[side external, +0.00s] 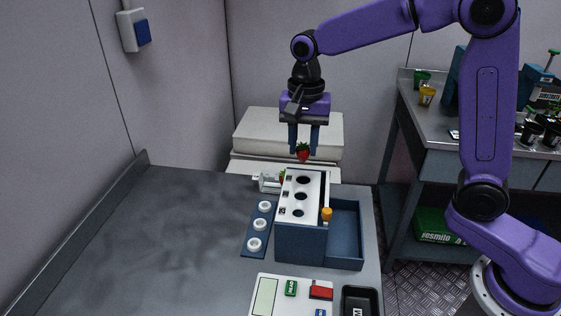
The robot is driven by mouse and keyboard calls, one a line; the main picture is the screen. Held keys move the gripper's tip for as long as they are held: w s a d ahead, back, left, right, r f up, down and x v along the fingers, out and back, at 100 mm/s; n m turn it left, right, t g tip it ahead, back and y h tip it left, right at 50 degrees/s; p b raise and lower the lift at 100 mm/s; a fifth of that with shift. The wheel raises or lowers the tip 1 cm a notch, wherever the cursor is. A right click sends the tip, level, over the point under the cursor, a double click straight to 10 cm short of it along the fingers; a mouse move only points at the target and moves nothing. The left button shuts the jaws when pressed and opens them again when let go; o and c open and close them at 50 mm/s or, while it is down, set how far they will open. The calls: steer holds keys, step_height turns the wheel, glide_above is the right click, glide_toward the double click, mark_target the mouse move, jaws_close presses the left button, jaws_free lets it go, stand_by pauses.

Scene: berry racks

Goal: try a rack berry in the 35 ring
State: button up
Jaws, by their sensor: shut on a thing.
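My gripper (303,147) points down above the far end of the sizing box, its blue fingers shut on a red strawberry (303,153) with a green top. The berry hangs clear of the box. The blue box (300,244) has a white sloped top (312,190) with three dark round holes in a row: far (303,180), middle (301,196) and near (298,213). Small dark labels sit beside the holes; their numbers are too small to read, so I cannot tell which is 35. A blue strip (246,250) left of the box carries several white round seats that look empty.
An open blue bin (345,207) adjoins the box's right side, with an orange knob (327,214) between them. A clear fixture (268,182) stands behind left. A white panel (265,298) and black tray (360,301) lie in front. The table's left (150,240) is clear.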

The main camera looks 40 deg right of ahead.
mark_target(304, 160)
steer(key=shift+d+f, duration=0.1)
steer(key=shift+d, duration=0.2)
steer(key=shift+f, duration=2.95)
steer(key=o, duration=0.7)
steer(key=shift+c, duration=0.2)
steer(key=shift+r, duration=3.5)
